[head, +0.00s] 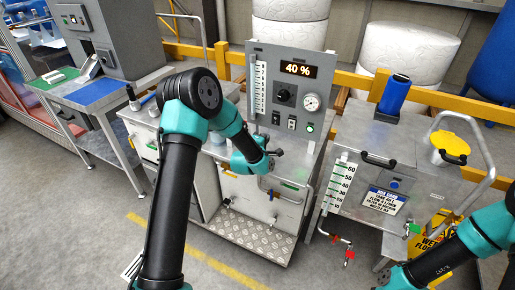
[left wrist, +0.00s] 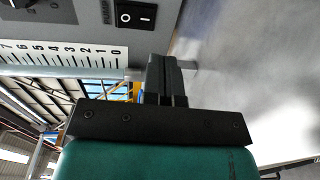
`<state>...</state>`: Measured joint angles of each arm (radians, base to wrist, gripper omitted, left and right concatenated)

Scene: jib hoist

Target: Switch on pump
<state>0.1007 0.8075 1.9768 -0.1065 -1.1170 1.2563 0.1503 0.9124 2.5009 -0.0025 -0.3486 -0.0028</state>
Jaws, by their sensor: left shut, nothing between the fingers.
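The grey control panel (head: 262,92) stands upright at centre, with a lit display (head: 296,69) reading 40 %. Two small black rocker switches, a left one (head: 276,118) and a right one (head: 292,123), sit low on it. My left gripper (head: 277,153) is shut and empty, in front of and below the panel's switches. In the left wrist view its fingers (left wrist: 166,78) appear apart from the rocker. My right gripper is out of view.
A black knob (head: 285,95), a round gauge (head: 311,103) and a green lamp (head: 310,127) share the panel. A level scale (head: 260,88) runs along its left side. A steel tank (head: 375,150) with a blue cylinder (head: 394,94) stands to the right.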

